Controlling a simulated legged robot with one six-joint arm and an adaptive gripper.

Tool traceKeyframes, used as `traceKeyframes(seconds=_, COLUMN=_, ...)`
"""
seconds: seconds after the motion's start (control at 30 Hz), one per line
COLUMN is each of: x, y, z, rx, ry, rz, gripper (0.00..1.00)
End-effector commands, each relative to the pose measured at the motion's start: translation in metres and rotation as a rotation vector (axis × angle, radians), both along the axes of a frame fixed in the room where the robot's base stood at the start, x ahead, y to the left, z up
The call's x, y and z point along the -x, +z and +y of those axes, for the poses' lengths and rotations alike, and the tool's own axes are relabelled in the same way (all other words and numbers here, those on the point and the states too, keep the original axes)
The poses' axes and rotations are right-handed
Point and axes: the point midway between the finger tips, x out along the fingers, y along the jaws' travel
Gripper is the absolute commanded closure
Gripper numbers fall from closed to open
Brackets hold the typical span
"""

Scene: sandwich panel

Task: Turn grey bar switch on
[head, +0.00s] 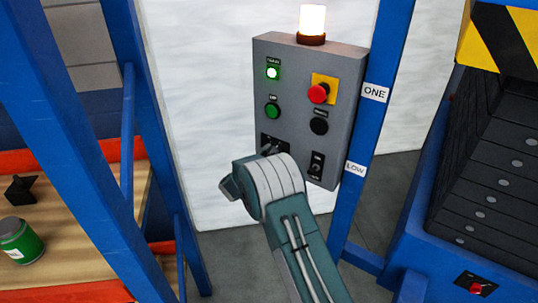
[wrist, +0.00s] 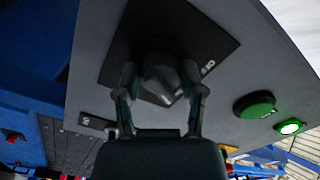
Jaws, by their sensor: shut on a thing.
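The grey bar switch (wrist: 162,80) sits on a dark square plate (wrist: 150,35) on the grey panel box (head: 290,65). In the wrist view my gripper (wrist: 161,88) has one finger on each side of the bar and is shut on it. In the head view the switch's dark plate (head: 268,139) shows at the panel's lower left, with my wrist in front of it. My wrist hides most of the bar and the fingers there, so its exact angle is hard to tell.
A lit green lamp (head: 273,73), a green button (head: 272,111), a red mushroom button (head: 318,93), a black knob (head: 319,126) and a small switch (head: 316,163) share the panel. An amber beacon (head: 312,20) glows on top. Blue posts (head: 364,125) stand on both sides.

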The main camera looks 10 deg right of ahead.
Motion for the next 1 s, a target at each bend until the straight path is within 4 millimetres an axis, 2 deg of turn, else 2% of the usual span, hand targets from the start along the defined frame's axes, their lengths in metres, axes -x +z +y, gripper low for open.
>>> traceKeyframes(seconds=0.3, x=-0.0010, y=0.0017, z=-0.0015, rx=-0.063, ry=0.000, rz=-0.065, gripper=0.95)
traceKeyframes(seconds=0.73, x=0.0001, y=0.0014, z=-0.0022, rx=-0.069, ry=-0.003, rz=-0.071, gripper=0.95)
traceKeyframes(seconds=0.77, x=0.0001, y=0.0014, z=-0.0022, rx=-0.069, ry=-0.003, rz=-0.071, gripper=0.43)
traceKeyframes(seconds=0.8, x=0.0002, y=0.0013, z=-0.0022, rx=-0.069, ry=-0.003, rz=-0.070, gripper=0.25)
traceKeyframes(seconds=0.83, x=0.0003, y=0.0013, z=-0.0021, rx=-0.069, ry=-0.003, rz=-0.070, gripper=0.13)
traceKeyframes(seconds=1.0, x=0.0006, y=0.0009, z=-0.0010, rx=-0.068, ry=-0.002, rz=-0.069, gripper=0.13)
